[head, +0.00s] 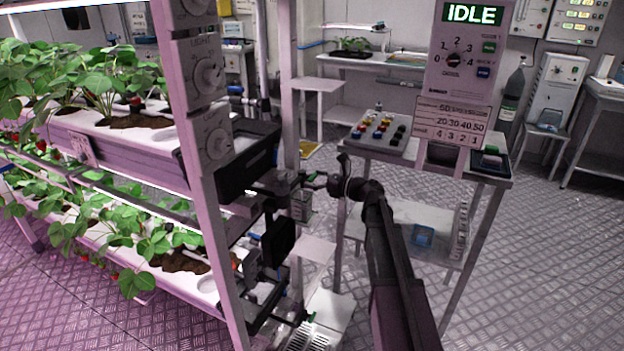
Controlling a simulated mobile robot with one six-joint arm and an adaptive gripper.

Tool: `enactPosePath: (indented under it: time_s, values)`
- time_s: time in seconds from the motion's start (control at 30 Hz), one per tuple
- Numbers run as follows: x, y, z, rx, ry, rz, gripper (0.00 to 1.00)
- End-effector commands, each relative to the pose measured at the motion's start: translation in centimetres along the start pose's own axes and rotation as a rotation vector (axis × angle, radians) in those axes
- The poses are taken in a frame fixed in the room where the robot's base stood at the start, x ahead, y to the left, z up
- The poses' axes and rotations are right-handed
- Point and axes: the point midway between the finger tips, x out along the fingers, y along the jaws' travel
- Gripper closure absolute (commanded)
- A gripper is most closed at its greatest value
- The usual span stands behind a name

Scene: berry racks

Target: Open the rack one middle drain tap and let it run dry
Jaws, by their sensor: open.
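The rack (205,200) stands at the left with two planted trays in view. My gripper (266,187) is at the end of my arm, beside the rack's near end, just right of the black box (245,165) at the end of the upper tray. It is small and dark in the head view; its jaws are apart, and I see nothing held. Dark fittings and pipes crowd around and below it. The middle drain tap cannot be made out clearly among them, nor can I tell whether my gripper touches it. No running water is discernible.
A dark panel (278,242) sits just below my gripper at the rack end. A narrow table (425,158) with coloured knobs and an IDLE control panel (466,50) stands to the right. Open metal floor (540,260) lies at the right front.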

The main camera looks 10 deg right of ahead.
Motion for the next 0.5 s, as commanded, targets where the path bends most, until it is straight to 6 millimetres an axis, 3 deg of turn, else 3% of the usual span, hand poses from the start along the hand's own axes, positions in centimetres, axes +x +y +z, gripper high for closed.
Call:
enactPosePath:
  time_s: [0.3, 0.5]
  values:
    - [0.1, -0.01, 0.0, 0.0, 0.0, -0.001, 0.03]
    - [0.08, -0.02, 0.0, 0.0, 0.0, -0.001, 0.62]
